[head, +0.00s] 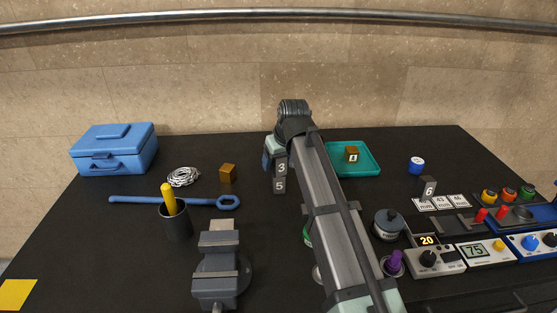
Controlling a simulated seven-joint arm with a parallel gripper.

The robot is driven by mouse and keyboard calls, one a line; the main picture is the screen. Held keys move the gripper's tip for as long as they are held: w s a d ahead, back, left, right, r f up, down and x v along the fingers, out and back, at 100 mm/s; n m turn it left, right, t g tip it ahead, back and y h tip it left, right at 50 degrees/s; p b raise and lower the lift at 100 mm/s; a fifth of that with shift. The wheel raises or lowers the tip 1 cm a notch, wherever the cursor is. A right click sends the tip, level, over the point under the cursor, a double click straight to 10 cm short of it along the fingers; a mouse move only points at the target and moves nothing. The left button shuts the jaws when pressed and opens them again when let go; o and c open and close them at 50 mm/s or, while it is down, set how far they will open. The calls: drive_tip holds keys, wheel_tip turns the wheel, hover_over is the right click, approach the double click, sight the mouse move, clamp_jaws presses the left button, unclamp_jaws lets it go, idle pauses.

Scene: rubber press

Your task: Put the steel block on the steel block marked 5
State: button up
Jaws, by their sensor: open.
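A dark grey block marked 3 (281,167) and a dark grey block marked 5 (279,186) show one directly above the other, near the middle of the table. The block marked 3 appears to rest on the block marked 5. Another dark grey block marked 6 (428,185) stands on the right, by the white cards. My gripper (270,160) is open, pointing down at the block marked 3. The fingertips are small and partly hidden, so I cannot tell whether they touch the block.
A teal tray (370,170) holds a small wooden cube (351,154). Another wooden cube (227,173), a coil (184,177), a blue wrench (150,201), a dark cup (176,221) and a vise (220,265) lie left. A blue toolbox (115,150) stands far left. Control boxes (480,252) fill the right.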

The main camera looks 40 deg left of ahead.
drive_tip(key=shift+r, duration=0.1)
drive_tip(key=v, duration=1.2)
drive_tip(key=shift+o, duration=0.2)
